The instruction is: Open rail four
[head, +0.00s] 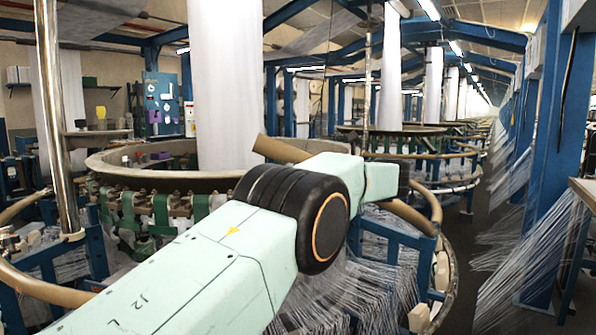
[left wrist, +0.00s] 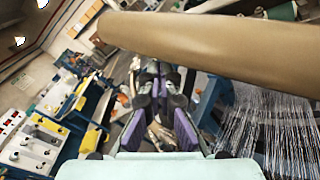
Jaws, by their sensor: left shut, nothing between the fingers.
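A tan tubular rail (head: 280,150) shows in the head view above the loom's rim, its free end tilted up to the left; my left arm hides its middle. More tan rail shows right of the arm (head: 408,216) and at lower left (head: 45,289). No number is readable, so I cannot tell which is rail four. In the left wrist view a thick tan rail (left wrist: 215,45) crosses the top, one end at upper left. My left gripper (left wrist: 160,78) is shut and empty, just below the rail there; contact is unclear. My arm hides this gripper in the head view. My right gripper is not in view.
The circular loom (head: 130,170) has green straps and blue frame parts around its rim. White threads (head: 340,290) fan out below on the right. A steel post (head: 55,120) stands at left, a blue column (head: 555,170) at right. An aisle (head: 490,235) runs between.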

